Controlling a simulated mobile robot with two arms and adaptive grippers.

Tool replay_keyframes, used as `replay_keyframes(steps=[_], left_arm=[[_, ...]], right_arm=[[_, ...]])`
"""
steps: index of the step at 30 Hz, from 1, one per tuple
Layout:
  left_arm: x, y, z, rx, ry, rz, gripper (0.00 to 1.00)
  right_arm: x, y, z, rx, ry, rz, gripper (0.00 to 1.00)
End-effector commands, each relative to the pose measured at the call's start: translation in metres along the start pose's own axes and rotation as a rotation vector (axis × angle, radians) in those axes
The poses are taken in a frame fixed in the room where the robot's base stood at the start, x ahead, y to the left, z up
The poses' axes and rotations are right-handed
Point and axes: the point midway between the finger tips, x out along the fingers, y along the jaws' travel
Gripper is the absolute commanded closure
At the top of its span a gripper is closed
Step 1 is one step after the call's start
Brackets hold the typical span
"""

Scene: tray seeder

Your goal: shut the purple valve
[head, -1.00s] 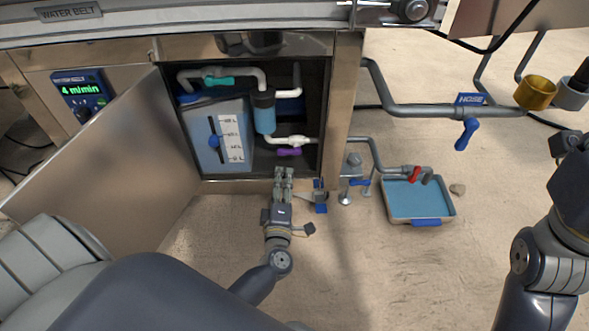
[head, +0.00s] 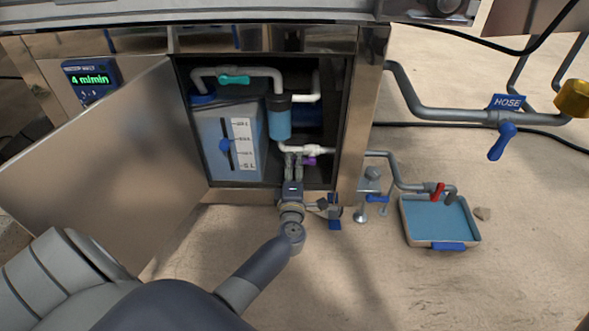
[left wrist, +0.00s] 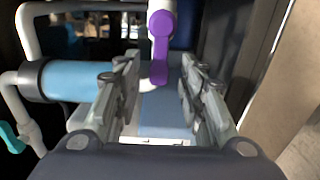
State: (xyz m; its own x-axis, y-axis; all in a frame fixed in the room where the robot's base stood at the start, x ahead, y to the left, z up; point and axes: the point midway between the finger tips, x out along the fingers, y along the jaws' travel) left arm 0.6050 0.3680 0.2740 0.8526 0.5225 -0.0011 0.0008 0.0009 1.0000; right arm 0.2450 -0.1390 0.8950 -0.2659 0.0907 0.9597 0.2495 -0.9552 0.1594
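The purple valve (head: 310,161) sits on the white pipe low inside the open cabinet, and my gripper covers most of it in the head view. In the left wrist view its purple handle (left wrist: 161,48) lies along the white pipe, between the two finger lines. My left gripper (head: 293,158) reaches into the cabinet opening from below. In the left wrist view the fingers of the left gripper (left wrist: 160,66) are spread apart, one on each side of the handle. I see no clear contact with it. My right gripper is out of view.
The cabinet door (head: 110,160) stands open at left. Inside are a tank (head: 212,125) with a scale, a blue filter (head: 280,120) and a teal valve (head: 233,79). At right are a red valve (head: 438,192) above a blue tray (head: 475,240) and a blue hose valve (head: 502,141).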

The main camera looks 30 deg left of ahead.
Motion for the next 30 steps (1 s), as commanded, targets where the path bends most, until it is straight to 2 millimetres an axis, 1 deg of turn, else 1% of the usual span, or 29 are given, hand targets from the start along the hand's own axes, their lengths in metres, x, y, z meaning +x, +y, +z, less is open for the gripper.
replay_keyframes(steps=[3, 11, 12, 14, 15, 16, 23, 28, 30], left_arm=[[0.0060, 0.0004, 0.0001, 0.000, 0.000, 0.002, 0.63], [0.0066, 0.0009, 0.0000, 0.000, 0.000, 0.001, 0.63], [0.0066, 0.0008, 0.0000, 0.000, 0.000, 0.001, 0.72], [0.0065, 0.0008, 0.0000, 0.000, 0.000, 0.001, 0.85], [0.0065, 0.0008, 0.0000, 0.000, 0.000, 0.001, 0.94], [0.0065, 0.0008, 0.0000, 0.000, 0.000, 0.001, 1.00], [0.0063, 0.0011, 0.0001, 0.003, 0.000, 0.000, 1.00], [0.0062, 0.0040, 0.0001, 0.030, 0.000, -0.002, 1.00], [0.0061, 0.0063, 0.0002, 0.055, 0.000, -0.002, 1.00]], right_arm=[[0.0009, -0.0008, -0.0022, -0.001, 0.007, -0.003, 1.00], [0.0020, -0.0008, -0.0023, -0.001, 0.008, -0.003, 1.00], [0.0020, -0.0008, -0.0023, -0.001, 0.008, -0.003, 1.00], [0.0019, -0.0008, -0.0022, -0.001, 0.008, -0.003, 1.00], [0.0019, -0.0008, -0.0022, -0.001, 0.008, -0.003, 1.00], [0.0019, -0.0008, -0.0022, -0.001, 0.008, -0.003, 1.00], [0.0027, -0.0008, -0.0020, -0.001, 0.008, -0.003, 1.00], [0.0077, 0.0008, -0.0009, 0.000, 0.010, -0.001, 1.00], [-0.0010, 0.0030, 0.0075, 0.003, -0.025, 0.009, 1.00]])
